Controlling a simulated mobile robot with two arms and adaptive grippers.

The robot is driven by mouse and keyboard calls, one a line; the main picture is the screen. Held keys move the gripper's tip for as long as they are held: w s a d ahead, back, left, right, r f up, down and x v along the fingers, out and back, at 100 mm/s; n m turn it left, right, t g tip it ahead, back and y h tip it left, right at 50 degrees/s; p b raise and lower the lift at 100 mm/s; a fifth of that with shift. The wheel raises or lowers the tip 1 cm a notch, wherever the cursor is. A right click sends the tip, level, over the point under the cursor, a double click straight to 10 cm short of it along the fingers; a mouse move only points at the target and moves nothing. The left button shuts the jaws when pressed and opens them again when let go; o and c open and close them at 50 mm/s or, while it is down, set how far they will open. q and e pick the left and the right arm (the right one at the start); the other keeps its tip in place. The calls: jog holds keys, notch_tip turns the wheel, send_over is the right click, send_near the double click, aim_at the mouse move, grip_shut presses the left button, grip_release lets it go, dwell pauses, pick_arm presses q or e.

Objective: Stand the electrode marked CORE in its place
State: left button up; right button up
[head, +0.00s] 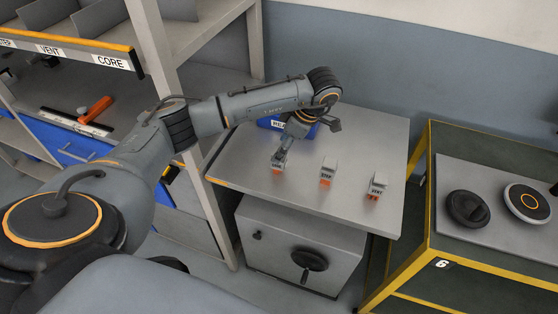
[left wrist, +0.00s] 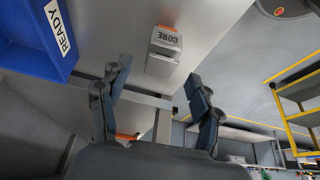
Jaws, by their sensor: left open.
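The CORE electrode (head: 277,167), a grey block with an orange lower end, stands on the grey table at the left of a row of three. The STEP electrode (head: 327,174) and the VENT electrode (head: 377,187) stand to its right. My left gripper (head: 282,152) is right at the CORE electrode. In the left wrist view the CORE electrode (left wrist: 164,50) shows its label upside down, just beyond the open fingertips of my left gripper (left wrist: 158,74). The fingers are empty. A shelf with dividers bears a CORE label (head: 111,62) at upper left. My right gripper is not in view.
A blue bin (head: 267,123) stands on the table behind my gripper; its READY label shows in the left wrist view (left wrist: 60,25). A yellow-framed cart (head: 440,240) with round parts stands at right. The front-left table top is clear.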

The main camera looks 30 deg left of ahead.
pick_arm(q)
jog(key=x, duration=0.1)
jog(key=p+x, duration=0.1)
jog(key=x, duration=0.1)
jog(key=shift+d+f+p, duration=0.15)
jog(key=shift+f+p, duration=0.15)
jog(key=shift+f, duration=0.5)
jog(key=shift+c, duration=0.2)
jog(key=shift+r, duration=0.1)
grip_shut()
